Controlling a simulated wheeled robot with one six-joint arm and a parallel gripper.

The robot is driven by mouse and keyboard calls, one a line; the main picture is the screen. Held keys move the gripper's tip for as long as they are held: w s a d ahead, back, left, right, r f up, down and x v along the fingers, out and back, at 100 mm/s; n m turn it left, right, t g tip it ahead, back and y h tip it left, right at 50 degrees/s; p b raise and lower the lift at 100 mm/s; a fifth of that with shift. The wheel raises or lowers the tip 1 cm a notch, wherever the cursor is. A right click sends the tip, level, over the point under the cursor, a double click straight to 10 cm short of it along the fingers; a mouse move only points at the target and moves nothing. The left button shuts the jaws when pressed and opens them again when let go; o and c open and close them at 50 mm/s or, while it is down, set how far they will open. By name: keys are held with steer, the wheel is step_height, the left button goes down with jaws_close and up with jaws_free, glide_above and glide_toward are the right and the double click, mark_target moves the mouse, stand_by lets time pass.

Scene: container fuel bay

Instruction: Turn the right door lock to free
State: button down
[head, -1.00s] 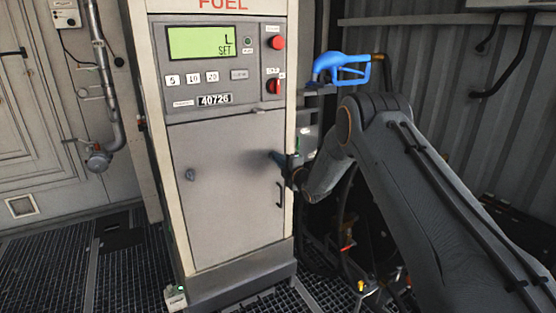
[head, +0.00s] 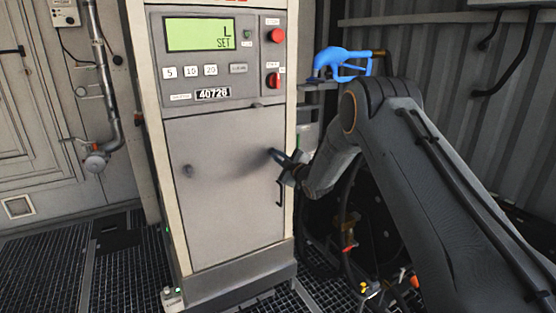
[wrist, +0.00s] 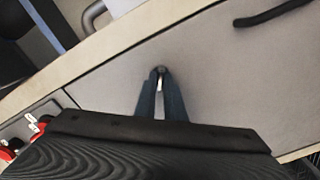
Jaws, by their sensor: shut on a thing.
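The fuel dispenser's grey lower door (head: 226,225) is shut flat in its cabinet. The left lock (head: 188,171) is a small dark round knob on the door's left side. The right lock (wrist: 160,70) shows in the wrist view as a small dark knob between my fingertips. In the head view my gripper hides it. My gripper (head: 274,154) reaches in from the right to the door's upper right. In the wrist view my gripper (wrist: 160,76) has its two fingers closed on the right lock. The lock's exact turn angle is hidden by the fingers.
A dark door handle (head: 279,192) sits just below my gripper, and it also shows in the wrist view (wrist: 272,14). The control panel (head: 215,60) with display and buttons is above the door. A blue fuel nozzle (head: 342,63) hangs at the right, close to my arm.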

steer(key=m+b, duration=0.3)
steer(key=m, duration=0.7)
steer(key=shift+r+m, duration=0.15)
steer(key=shift+m, duration=0.45)
steer(key=c, duration=1.8)
jaws_free()
steer(key=shift+c, duration=0.2)
steer(key=v, duration=0.7)
steer(key=shift+s+d, duration=0.25)
steer(key=shift+s, duration=0.1)
steer(key=shift+d, duration=0.1)
